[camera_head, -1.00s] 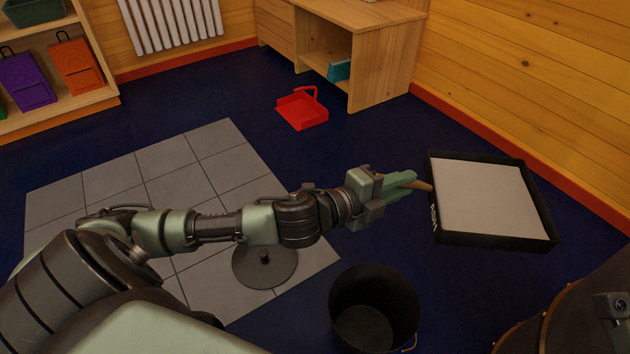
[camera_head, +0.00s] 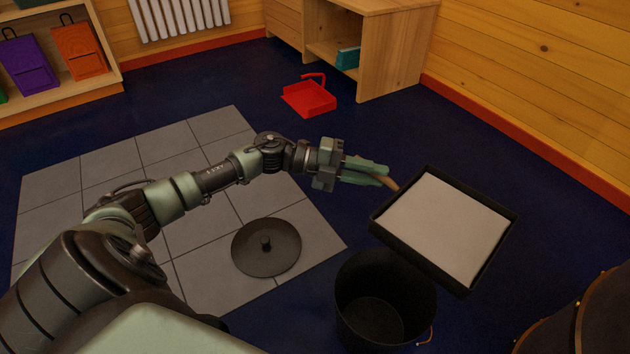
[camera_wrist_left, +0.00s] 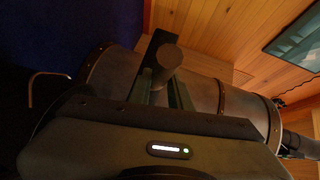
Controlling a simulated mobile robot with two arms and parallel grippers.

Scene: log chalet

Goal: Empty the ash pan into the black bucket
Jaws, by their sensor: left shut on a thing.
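The ash pan (camera_head: 418,258) is a black, shallow, square tray with a flat layer of pale grey ash (camera_head: 447,228). My left gripper (camera_head: 382,172) is shut on its brown handle (camera_head: 391,184) at the pan's far left side. The pan hangs above the floor, turned cornerwise and seemingly a little tilted. In the head view its near edge overlaps the right rim of the black bucket (camera_head: 372,312), which stands upright below. The bucket's dark inside shows no ash. In the left wrist view, the finger area and a round handle end (camera_wrist_left: 170,57) show dimly. My right gripper is out of view.
A round dark lid (camera_head: 280,256) lies on the grey floor tiles left of the bucket. A dark rounded body with brass trim (camera_head: 585,315) stands at the lower right. A red dustpan (camera_head: 310,98) lies farther back near a wooden cabinet (camera_head: 392,60).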

